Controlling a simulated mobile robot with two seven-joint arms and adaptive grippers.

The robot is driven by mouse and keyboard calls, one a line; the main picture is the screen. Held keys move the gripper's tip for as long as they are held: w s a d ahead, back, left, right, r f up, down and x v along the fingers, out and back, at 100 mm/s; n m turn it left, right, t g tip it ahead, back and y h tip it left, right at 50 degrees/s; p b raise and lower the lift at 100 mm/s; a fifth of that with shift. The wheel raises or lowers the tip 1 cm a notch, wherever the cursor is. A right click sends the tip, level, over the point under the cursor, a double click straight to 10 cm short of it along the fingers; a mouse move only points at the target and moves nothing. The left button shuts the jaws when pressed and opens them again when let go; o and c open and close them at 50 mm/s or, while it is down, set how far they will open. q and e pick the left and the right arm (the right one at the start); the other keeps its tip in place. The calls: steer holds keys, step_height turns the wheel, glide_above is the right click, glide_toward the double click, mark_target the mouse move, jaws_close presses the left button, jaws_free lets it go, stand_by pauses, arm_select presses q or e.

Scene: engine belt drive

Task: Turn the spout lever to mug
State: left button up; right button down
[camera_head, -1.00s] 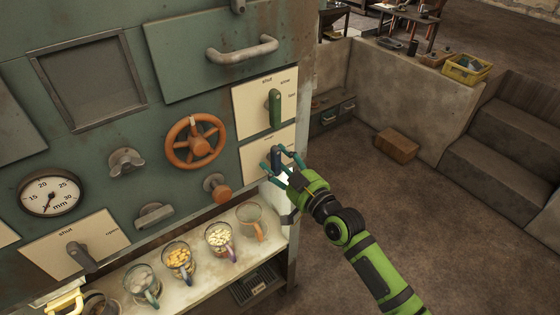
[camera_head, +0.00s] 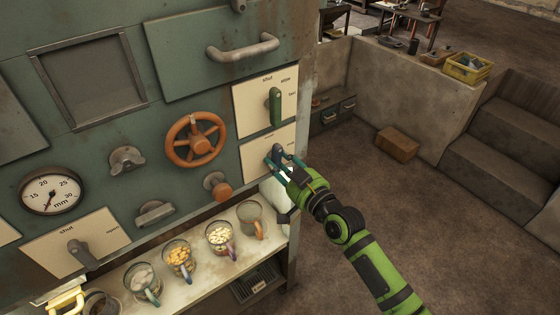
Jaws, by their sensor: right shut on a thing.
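The dark blue lever (camera_head: 277,150) sits on the lower cream plate (camera_head: 252,158) at the right end of the machine's front. My right gripper (camera_head: 281,159) is shut on this lever, with its teal fingers on either side. The gripper hides most of the lever and part of the plate's lettering. Several glass mugs stand in a row on the shelf below, including an empty-looking one (camera_head: 250,220) and one with pale pieces (camera_head: 220,238). A pale shape below the gripper is partly hidden, and I cannot tell what it is. My left gripper is not in view.
A green lever (camera_head: 275,108) on its own plate stands just above. An orange handwheel (camera_head: 195,140) and an orange knob (camera_head: 217,187) stick out to the left. The floor to the right is open, with a brown box (camera_head: 397,144) near the low wall.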

steer(key=m, duration=0.4)
steer(key=shift+a, duration=0.1)
steer(key=m, duration=0.4)
steer(key=shift+s+a+p, duration=0.1)
steer(key=shift+p, duration=0.2)
steer(key=m, duration=0.4)
steer(key=shift+s+a+p, duration=0.1)
steer(key=shift+p, duration=0.2)
steer(key=shift+m+p, duration=0.35)
steer(key=shift+m, duration=1.75)
steer(key=shift+a, duration=0.1)
steer(key=c, duration=0.9)
jaws_free()
steer(key=shift+c, duration=0.2)
